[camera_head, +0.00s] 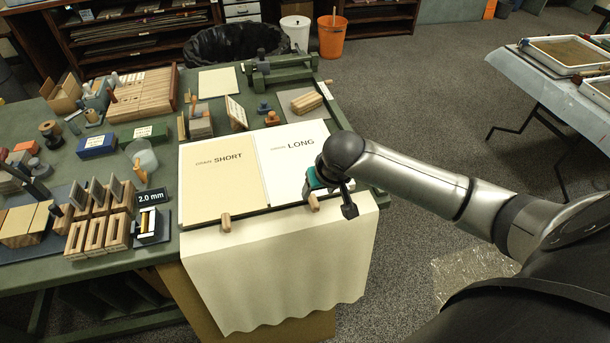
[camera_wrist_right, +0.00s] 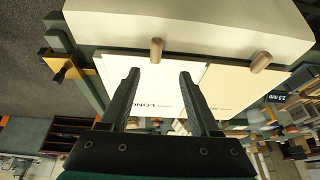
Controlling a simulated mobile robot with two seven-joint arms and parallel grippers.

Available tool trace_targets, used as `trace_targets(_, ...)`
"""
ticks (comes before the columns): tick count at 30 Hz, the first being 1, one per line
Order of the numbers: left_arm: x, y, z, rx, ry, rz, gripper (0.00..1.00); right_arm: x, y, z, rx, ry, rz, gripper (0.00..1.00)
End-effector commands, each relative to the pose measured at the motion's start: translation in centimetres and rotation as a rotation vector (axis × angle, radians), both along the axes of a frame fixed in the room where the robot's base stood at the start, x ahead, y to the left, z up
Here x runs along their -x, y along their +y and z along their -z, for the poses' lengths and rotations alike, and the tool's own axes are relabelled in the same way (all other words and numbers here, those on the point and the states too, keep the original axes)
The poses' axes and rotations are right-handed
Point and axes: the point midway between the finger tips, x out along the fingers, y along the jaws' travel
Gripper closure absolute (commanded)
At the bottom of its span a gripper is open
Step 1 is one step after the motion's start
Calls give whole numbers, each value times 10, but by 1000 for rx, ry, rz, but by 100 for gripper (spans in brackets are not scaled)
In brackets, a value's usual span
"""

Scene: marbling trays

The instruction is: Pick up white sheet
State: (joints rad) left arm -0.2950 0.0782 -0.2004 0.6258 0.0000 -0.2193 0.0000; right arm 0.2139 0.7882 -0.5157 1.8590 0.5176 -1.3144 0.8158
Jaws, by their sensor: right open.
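The white sheet (camera_head: 284,158), marked LONG, lies flat at the front right of the green table, beside a cream sheet (camera_head: 218,178) marked SHORT. The white sheet also shows in the right wrist view (camera_wrist_right: 157,92), beyond and between the fingers. My right gripper (camera_head: 348,206) is over the right front part of the white sheet and hides some of it. In the right wrist view its two fingers (camera_wrist_right: 159,76) are apart with nothing between them. How high it is above the sheet is hard to tell. My left gripper is not in view.
Wooden pegs (camera_head: 225,222) and (camera_head: 313,203) sit at the sheets' front edge. A pale cloth (camera_head: 280,270) hangs off the table (camera_head: 160,256) front. Wooden blocks (camera_head: 100,225) and tools crowd the left. A grey press (camera_head: 280,68) stands behind. Floor on the right is mostly free.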

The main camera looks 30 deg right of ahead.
Motion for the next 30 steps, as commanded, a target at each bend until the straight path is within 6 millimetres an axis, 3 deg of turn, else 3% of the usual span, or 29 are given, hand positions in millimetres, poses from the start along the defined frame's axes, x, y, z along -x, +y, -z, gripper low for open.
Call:
trace_targets(1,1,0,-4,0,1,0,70,1,0,-21,9,-2,0,38)
trace_targets(3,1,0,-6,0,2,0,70,5,1,-37,16,5,9,38)
trace_targets(8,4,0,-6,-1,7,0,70,11,2,-50,25,15,19,38)
trace_targets(21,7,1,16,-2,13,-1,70,-16,-5,20,25,17,21,38)
trace_targets(30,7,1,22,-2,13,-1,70,-26,-7,41,25,15,19,38)
